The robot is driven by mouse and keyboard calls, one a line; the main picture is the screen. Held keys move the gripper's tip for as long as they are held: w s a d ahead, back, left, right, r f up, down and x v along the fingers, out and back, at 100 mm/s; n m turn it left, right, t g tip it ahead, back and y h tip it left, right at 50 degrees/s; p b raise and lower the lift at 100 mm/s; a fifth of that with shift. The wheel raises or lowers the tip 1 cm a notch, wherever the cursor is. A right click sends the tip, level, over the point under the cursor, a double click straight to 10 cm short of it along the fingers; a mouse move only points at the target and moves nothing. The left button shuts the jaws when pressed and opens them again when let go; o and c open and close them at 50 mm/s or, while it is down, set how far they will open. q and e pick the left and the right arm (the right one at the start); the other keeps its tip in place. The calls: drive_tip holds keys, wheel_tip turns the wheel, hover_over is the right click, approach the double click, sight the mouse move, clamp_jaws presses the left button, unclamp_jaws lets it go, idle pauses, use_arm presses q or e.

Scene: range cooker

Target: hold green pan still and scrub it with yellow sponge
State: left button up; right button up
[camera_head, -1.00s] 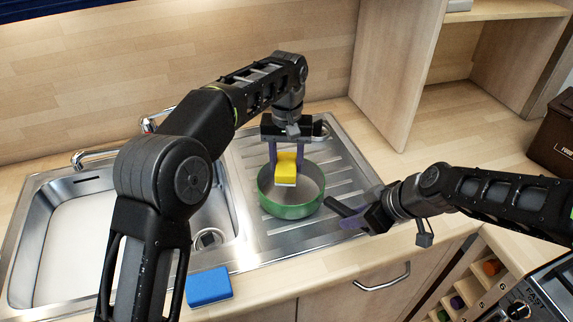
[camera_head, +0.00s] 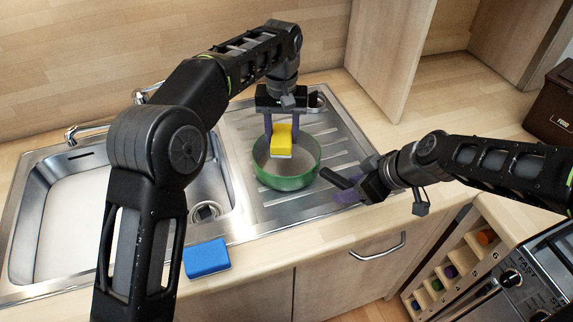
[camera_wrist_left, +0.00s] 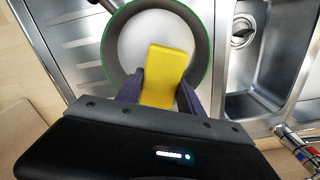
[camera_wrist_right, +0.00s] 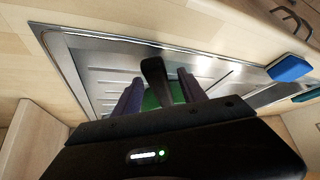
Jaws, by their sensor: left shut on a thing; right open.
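The green pan (camera_head: 288,184) sits on the steel drainboard; its rim also shows in the left wrist view (camera_wrist_left: 211,52). Its dark handle (camera_head: 335,178) points right, toward my right gripper. My left gripper (camera_head: 281,138) is shut on the yellow sponge (camera_head: 282,141), which is over the inside of the pan. The sponge also shows between the fingers in the left wrist view (camera_wrist_left: 165,72). I cannot tell whether it touches the pan bottom. My right gripper (camera_head: 349,184) is open, with the handle (camera_wrist_right: 154,78) between its fingers in the right wrist view.
A blue sponge (camera_head: 206,259) lies on the counter's front strip; it also shows in the right wrist view (camera_wrist_right: 289,68). The sink basin (camera_head: 70,225) is left of the drainboard. A wooden panel (camera_head: 392,60) stands behind, and a dark box (camera_head: 553,105) is at right.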

drive_tip(key=v, duration=1.1)
drive_tip(key=shift+s+d+r, duration=0.2)
drive_tip(key=shift+s+r, duration=0.05)
